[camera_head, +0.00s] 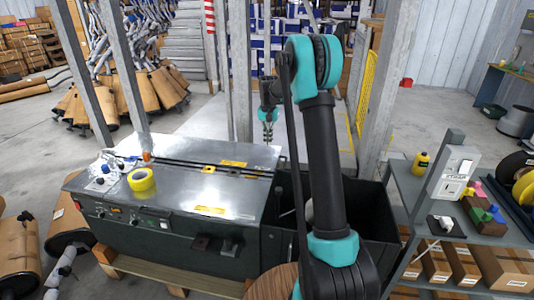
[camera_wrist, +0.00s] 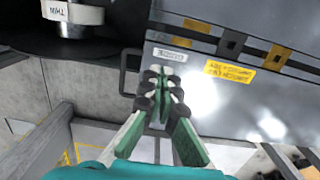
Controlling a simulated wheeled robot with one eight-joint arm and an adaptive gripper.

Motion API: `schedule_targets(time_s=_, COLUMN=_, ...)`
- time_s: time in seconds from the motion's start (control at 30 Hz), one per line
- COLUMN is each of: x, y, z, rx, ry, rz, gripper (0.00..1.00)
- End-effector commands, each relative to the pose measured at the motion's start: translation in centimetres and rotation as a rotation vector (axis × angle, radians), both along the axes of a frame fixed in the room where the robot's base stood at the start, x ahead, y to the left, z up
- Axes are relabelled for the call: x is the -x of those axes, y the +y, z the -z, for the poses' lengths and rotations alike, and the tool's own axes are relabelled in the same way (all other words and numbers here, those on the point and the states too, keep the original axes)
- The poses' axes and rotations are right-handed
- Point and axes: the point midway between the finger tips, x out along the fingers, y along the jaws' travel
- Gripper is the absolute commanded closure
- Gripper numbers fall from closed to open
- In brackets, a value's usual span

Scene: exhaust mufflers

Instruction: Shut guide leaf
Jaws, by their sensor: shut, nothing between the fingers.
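The strapping machine (camera_head: 170,195) has a flat steel top with a slot and yellow labels along it. In the wrist view its bare steel top (camera_wrist: 220,110) fills the right side. A dark bracket or handle (camera_wrist: 124,72) sticks out from the end of the top. I cannot tell for sure which part is the guide leaf. My gripper (camera_head: 268,138) points down near the far right end of the machine. In the wrist view my gripper (camera_wrist: 161,78) is shut and empty, its fingertips over the edge of the top beside the bracket. Contact cannot be made out.
A black bin (camera_head: 375,205) stands right of the machine; my arm partly hides it. Grey posts (camera_head: 240,70) rise behind the machine. A shelf (camera_head: 415,180) with a yellow bottle (camera_head: 421,162) stands at the right.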

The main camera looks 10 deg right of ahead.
Motion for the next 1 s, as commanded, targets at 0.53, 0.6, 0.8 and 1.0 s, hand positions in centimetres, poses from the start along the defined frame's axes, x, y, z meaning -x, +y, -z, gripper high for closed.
schedule_targets(time_s=0.53, x=0.3, y=0.1, z=10.1, rx=0.003, ry=-0.003, rz=0.001, gripper=1.0)
schedule_targets(time_s=0.6, x=0.3, y=0.2, z=11.1, rx=0.003, ry=-0.003, rz=0.001, gripper=1.0)
schedule_targets(time_s=0.8, x=0.4, y=0.2, z=13.0, rx=0.003, ry=-0.003, rz=0.001, gripper=1.0)
schedule_targets(time_s=1.0, x=0.4, y=0.2, z=13.4, rx=0.003, ry=-0.003, rz=0.002, gripper=1.0)
